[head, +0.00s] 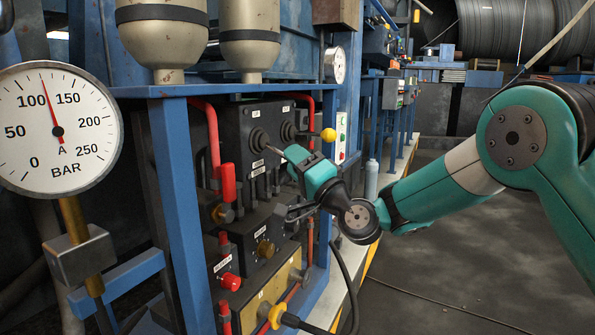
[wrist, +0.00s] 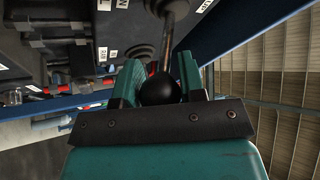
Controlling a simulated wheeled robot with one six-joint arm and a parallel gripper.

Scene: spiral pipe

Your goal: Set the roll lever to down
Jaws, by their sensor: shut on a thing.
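A lever with a metal rod (head: 272,149) sticks out of a round black boot (head: 259,139) on the dark control block. In the wrist view the lever's rod (wrist: 168,42) leads to a black ball knob (wrist: 160,89). My gripper (head: 291,157) is shut on this knob, with one teal finger on each side of it in the wrist view (wrist: 160,75). The knob is hidden by the fingers in the head view. I cannot read a label that shows whether this is the roll lever.
A second lever with a yellow knob (head: 328,135) stands close to the right of my gripper. A blue frame post (head: 178,205) stands left of the block. The floor (head: 440,270) at right is open.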

